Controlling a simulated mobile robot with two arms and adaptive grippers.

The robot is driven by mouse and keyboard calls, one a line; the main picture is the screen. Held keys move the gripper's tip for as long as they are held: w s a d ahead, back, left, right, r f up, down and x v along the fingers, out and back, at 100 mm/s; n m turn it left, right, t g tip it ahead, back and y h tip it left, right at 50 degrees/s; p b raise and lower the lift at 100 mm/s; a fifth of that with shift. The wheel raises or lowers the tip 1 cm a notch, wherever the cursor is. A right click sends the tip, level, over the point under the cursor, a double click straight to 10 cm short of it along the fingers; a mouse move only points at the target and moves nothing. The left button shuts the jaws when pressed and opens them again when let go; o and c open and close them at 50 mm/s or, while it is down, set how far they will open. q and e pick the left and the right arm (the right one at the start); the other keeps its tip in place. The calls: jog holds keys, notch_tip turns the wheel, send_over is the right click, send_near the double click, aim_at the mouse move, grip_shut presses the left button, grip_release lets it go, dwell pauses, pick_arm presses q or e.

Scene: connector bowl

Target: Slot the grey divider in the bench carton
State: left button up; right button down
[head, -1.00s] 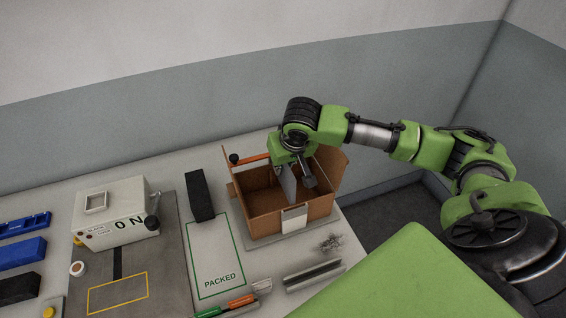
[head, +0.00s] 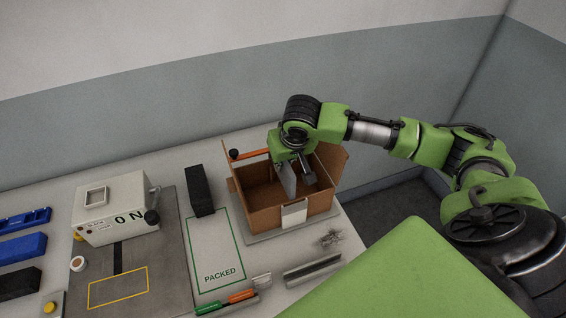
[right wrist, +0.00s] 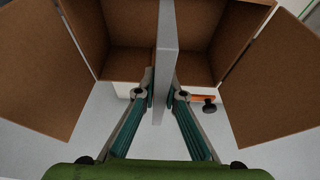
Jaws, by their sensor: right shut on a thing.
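The bench carton (head: 262,221) is an open brown box with its flaps spread, standing on a grey plate at the right end of the bench. My right gripper (head: 296,173) is over the carton's opening, shut on the grey divider (head: 287,181). In the right wrist view the gripper (right wrist: 164,95) pinches the upright divider (right wrist: 166,60) between its two fingers. The divider's far part lies between the left and right halves of the carton (right wrist: 127,25). Whether its lower edge touches the carton floor is hidden. My left gripper is not in view.
An orange-handled tool (head: 249,154) with a black knob is by the carton's back left edge. A black block (head: 199,191) stands behind the PACKED outline (head: 216,250). A metal channel (head: 312,270) and small metal parts (head: 331,238) lie in front of the carton.

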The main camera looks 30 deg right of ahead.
aim_at(291, 172)
jog(key=shift+f+b, duration=1.7)
jog(key=shift+f, duration=3.3)
jog(key=c, duration=2)
grip_release()
jog(key=shift+c, duration=0.2)
jog(key=shift+r, duration=0.1)
jog(key=v, duration=1.2)
